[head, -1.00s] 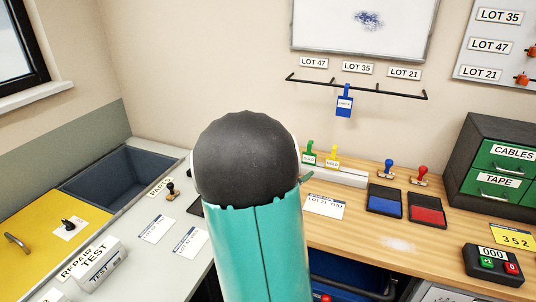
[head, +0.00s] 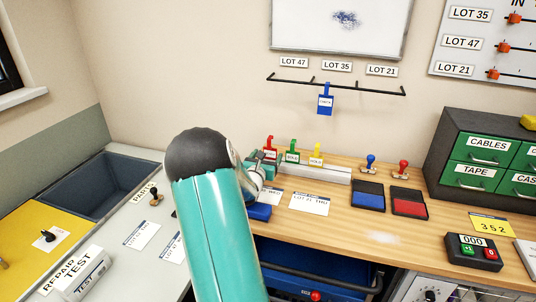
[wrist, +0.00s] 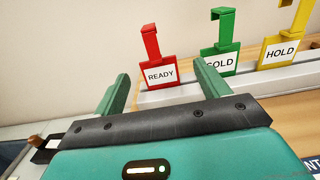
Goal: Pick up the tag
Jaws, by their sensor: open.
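A red tag reading READY (wrist: 160,75) stands upright in a pale holder strip (wrist: 184,92), its hooked top up. In the wrist view it is ahead of my open, empty gripper (wrist: 162,70), between the lines of the two green fingers and apart from them. A green tag (wrist: 221,60) and a yellow tag (wrist: 281,50) stand to its right. In the head view the red tag (head: 270,147) is just behind my gripper (head: 262,160), with the green tag (head: 292,151) and yellow tag (head: 316,154) beside it. A blue tag (head: 325,102) hangs on the wall rail (head: 360,90).
Blue (head: 367,196) and red (head: 408,202) ink pads with stamps lie right of the holder. A green drawer cabinet (head: 490,162) and a counter (head: 473,252) are farther right. A grey bin (head: 95,187) is at left. The wooden bench front is mostly clear.

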